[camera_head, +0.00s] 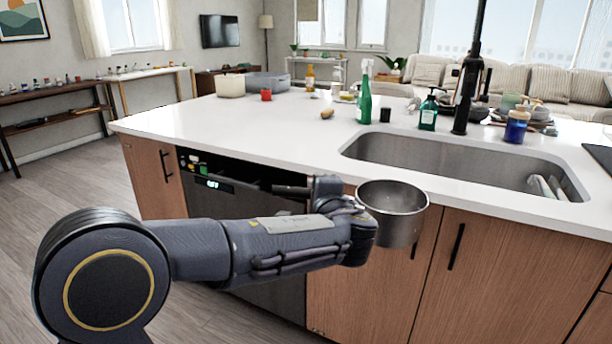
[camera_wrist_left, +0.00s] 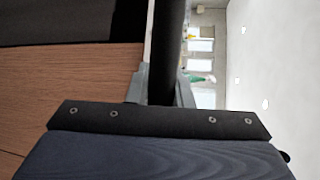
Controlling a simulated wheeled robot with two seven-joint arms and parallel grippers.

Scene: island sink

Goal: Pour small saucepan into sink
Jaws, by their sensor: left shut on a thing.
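The small saucepan (camera_head: 396,222) is a grey metal pot. In the head view it hangs upright in front of the island's cabinet doors, just below and outside the counter's front edge. In the left wrist view the dark handle (camera_wrist_left: 167,50) stands between the two fingers. The inside that shows looks empty, but its bottom is hidden. The steel sink (camera_head: 440,160) is set in the white countertop, behind and to the right of the saucepan. My right gripper is not in view.
A black faucet (camera_head: 468,85) rises behind the sink. A green spray bottle (camera_head: 364,98), a soap dispenser (camera_head: 428,113) and a blue jar (camera_head: 516,126) stand along the sink's back. The white countertop (camera_head: 250,130) left of the sink is largely clear. Something pale (camera_head: 545,187) lies in the sink's right end.

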